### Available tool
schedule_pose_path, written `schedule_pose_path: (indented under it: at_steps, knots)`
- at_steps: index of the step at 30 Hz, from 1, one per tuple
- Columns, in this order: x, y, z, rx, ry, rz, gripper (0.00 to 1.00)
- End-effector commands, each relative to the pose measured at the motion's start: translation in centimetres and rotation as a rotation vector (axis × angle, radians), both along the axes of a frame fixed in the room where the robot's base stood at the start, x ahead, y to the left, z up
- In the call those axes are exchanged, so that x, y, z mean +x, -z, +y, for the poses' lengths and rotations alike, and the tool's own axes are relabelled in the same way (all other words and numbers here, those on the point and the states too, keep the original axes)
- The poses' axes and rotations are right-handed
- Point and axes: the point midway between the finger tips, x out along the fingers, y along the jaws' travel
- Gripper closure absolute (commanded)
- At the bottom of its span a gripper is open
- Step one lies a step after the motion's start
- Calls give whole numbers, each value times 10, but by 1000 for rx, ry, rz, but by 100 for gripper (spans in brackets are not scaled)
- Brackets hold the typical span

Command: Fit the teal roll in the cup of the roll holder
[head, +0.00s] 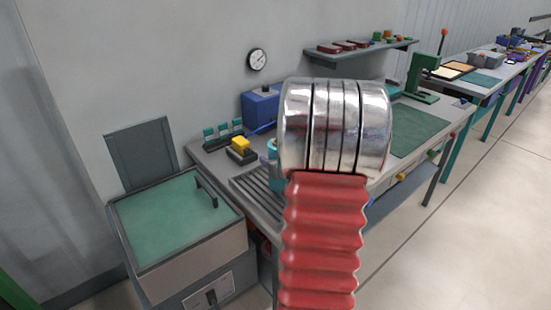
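A teal rounded object (272,150), possibly the teal roll, shows just left of my arm's silver section at the workbench. Most of it is hidden behind my arm, so I cannot tell whether it stands, lies or is held. A dark rack with several upright teal pieces (222,131) stands at the back left of the bench. I cannot tell whether this is the roll holder, and no cup can be made out. My red and silver arm fills the middle of the view. My gripper is not visible.
The workbench (215,158) carries a yellow-topped block (240,149), a blue box (261,105), a slatted grey tray (258,196), a green mat (418,130) and a green press (423,78). A teal-topped cabinet (170,215) stands front left. Open floor (455,240) lies right.

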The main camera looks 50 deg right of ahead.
Motion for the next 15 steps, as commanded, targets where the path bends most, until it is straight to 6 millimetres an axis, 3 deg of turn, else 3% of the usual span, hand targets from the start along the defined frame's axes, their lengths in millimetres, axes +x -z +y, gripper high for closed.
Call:
schedule_pose_path:
  at_steps: [8,9,15]
  knots:
    - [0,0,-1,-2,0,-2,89]
    - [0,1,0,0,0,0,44]
    - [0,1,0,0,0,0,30]
